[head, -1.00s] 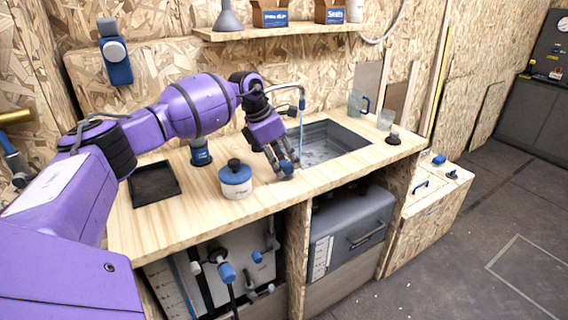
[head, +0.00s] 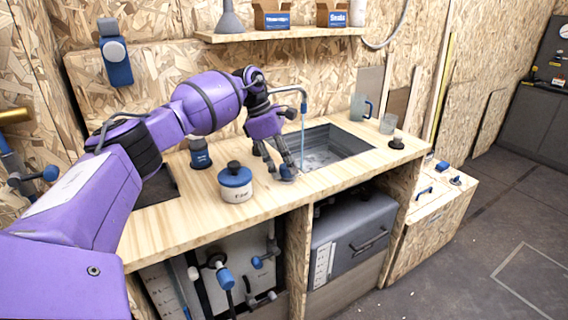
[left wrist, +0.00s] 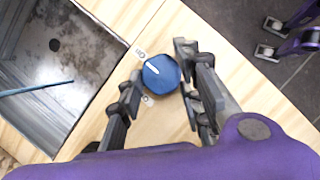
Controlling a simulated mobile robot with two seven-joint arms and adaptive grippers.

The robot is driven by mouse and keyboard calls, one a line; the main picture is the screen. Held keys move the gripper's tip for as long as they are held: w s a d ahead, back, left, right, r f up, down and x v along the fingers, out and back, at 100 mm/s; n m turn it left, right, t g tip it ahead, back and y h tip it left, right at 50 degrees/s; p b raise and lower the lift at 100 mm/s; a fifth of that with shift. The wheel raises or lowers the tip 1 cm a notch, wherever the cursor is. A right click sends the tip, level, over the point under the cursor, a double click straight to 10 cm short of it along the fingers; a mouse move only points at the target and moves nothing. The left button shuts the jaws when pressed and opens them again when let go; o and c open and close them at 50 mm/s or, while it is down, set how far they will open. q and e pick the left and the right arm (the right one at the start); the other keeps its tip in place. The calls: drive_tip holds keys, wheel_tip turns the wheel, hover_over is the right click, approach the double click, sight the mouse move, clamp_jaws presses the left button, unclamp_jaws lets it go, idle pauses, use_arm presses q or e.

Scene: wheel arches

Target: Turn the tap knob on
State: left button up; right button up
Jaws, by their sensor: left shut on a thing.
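The tap knob is a round blue knob with a white mark on top. It is set in the wooden counter in front of the sink, in the left wrist view (left wrist: 161,73) and in the head view (head: 288,172). My left gripper (head: 280,166) points down at it. In the left wrist view its dark fingers (left wrist: 158,92) stand on either side of the knob, shut on it. The curved metal tap (head: 290,91) stands behind the gripper, and a thin blue stream (head: 303,135) falls from it into the sink (head: 345,140). My right gripper (left wrist: 268,38) shows at the upper right, fingers apart, over the floor.
A white pot with a blue lid (head: 235,183) stands left of the gripper, with a blue canister (head: 200,154) behind it. A jug (head: 358,105) and a glass (head: 388,124) stand right of the sink. A shelf (head: 290,34) hangs above.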

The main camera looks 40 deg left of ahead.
use_arm(q)
drive_tip(key=shift+w+r, duration=0.2)
drive_tip(key=shift+r, duration=0.1)
drive_tip(key=o, duration=0.9)
drive_tip(key=shift+c, duration=0.2)
drive_tip(key=shift+o, duration=0.9)
drive_tip(key=shift+f, duration=0.25)
drive_tip(key=v, duration=1.2)
drive_tip(key=shift+s, duration=0.1)
